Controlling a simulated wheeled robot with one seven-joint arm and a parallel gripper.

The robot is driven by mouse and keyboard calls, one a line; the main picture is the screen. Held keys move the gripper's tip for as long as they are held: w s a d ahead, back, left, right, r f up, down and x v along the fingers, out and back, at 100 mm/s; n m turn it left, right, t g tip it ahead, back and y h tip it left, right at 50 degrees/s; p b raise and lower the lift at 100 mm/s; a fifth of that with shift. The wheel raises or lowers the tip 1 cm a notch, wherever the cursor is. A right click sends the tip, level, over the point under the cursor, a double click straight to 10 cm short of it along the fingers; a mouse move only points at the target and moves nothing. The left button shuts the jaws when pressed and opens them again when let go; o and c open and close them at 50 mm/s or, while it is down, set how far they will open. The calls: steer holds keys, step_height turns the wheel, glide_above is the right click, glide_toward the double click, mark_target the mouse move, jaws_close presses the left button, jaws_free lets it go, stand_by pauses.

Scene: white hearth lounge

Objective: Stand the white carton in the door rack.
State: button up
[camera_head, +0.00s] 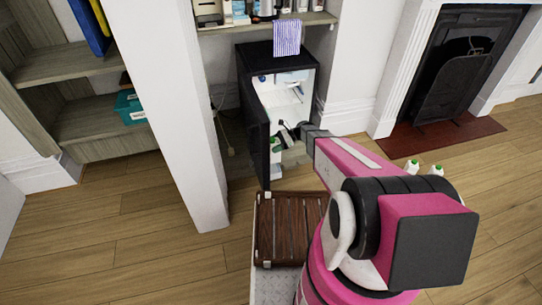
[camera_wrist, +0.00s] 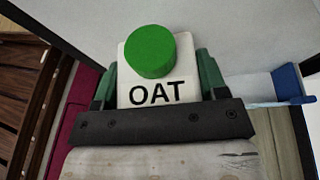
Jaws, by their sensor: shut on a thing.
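The white carton (camera_wrist: 158,78) has a green cap and the word OAT, and fills the middle of the wrist view. My gripper (camera_wrist: 157,84) is shut on it, with a green finger pad on each side. In the head view, my gripper (camera_head: 287,138) is at the front of the open black mini fridge (camera_head: 302,58), beside the inner side of its door (camera_head: 254,135). The held carton shows there only as a small white and green patch (camera_head: 275,146). The door rack is mostly hidden, and I cannot tell whether the carton touches it.
Two more green-capped white containers (camera_head: 411,168) (camera_head: 436,171) show behind my arm at right. A brown slatted wooden surface (camera_head: 285,228) lies in front of the fridge. A striped cloth (camera_head: 287,38) hangs above it. A white pillar (camera_head: 180,110) stands left of the door.

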steer(key=f, duration=0.1)
steer(key=a+f, duration=0.1)
steer(key=shift+s+a+f, duration=0.2)
steer(key=shift+a+f, duration=0.1)
steer(key=shift+f, duration=2.2)
steer(key=shift+f, duration=0.15)
steer(key=o, duration=1.2)
steer(key=shift+o, duration=0.2)
